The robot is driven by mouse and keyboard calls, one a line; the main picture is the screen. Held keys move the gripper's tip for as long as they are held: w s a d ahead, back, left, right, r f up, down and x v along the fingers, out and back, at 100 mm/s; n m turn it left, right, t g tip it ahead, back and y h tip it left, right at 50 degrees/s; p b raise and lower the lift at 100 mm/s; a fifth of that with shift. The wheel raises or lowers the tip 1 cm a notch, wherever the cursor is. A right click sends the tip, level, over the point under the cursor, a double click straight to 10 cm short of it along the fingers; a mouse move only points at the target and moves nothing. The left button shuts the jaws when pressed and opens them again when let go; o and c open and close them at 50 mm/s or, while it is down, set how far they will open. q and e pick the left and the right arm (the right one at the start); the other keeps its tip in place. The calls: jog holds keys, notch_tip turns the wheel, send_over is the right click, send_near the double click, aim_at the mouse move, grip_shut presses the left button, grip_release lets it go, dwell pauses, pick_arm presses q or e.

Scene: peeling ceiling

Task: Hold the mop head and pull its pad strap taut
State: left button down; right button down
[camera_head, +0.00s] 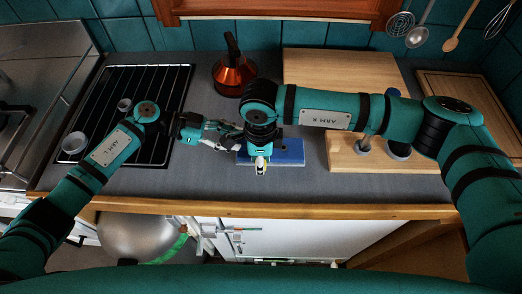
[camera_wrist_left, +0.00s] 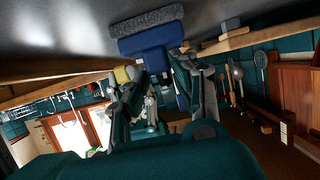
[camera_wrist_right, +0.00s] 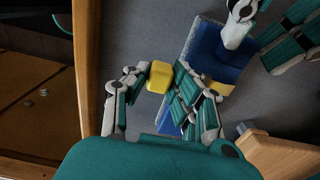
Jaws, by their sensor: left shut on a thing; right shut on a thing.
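The blue mop head (camera_head: 288,153) lies on the grey counter near its front edge, with a pale pad along one long side in the right wrist view (camera_wrist_right: 190,38). My left gripper (camera_head: 240,143) comes from the left and is shut on the mop head; the left wrist view shows the blue body (camera_wrist_left: 146,42) between its fingers. My right gripper (camera_head: 260,168) is over the front of the mop head, pointing down. It is shut on a yellow strap tab (camera_wrist_right: 160,77). The grippers hide part of the mop head, and the strap behind the tab is not clear.
A copper-red kettle (camera_head: 233,75) stands behind the grippers. A black rack (camera_head: 178,95) with small round pieces lies left. The wooden counter edge (camera_head: 300,209) is close in front.

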jog(key=shift+s, duration=1.45)
jog(key=shift+s, duration=1.65)
jog(key=shift+c, duration=1.2)
grip_release()
jog(key=shift+w, duration=0.1)
